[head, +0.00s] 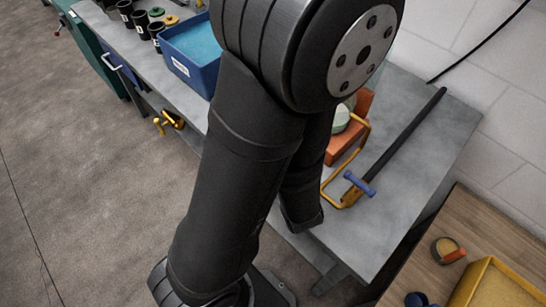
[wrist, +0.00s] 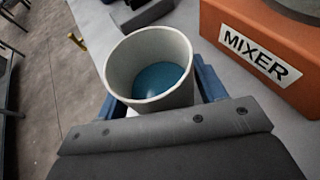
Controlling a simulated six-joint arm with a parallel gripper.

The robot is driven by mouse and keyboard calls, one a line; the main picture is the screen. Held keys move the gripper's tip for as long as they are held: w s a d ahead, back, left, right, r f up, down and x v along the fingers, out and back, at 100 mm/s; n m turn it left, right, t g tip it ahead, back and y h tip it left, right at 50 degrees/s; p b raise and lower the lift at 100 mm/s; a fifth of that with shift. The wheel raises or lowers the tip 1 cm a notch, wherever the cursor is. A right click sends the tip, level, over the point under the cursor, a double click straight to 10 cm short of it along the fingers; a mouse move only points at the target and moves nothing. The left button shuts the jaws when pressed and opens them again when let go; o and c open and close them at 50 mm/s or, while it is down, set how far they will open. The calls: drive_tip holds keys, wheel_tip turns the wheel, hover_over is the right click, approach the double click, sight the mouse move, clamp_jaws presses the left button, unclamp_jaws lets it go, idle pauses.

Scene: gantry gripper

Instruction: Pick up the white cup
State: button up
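The white cup (wrist: 178,42) is upright in the middle of the wrist view, with its round opening toward the camera and a blue surface (wrist: 158,78) inside. My gripper (wrist: 160,97) has blue fingers on either side of the cup, one at its left and one at its right. Both fingers look close against the cup wall, but their tips are hidden behind it, so I cannot tell whether they press on it. In the head view my arm covers the gripper and the cup.
An orange box labelled MIXER (wrist: 262,52) stands just right of the cup. In the head view, a blue bin (head: 188,58) and several dark cups are at the back of the grey bench (head: 415,140).

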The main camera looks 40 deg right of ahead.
drive_tip(key=c, duration=0.6)
drive_tip(key=shift+c, duration=0.2)
drive_tip(key=shift+r, duration=0.2)
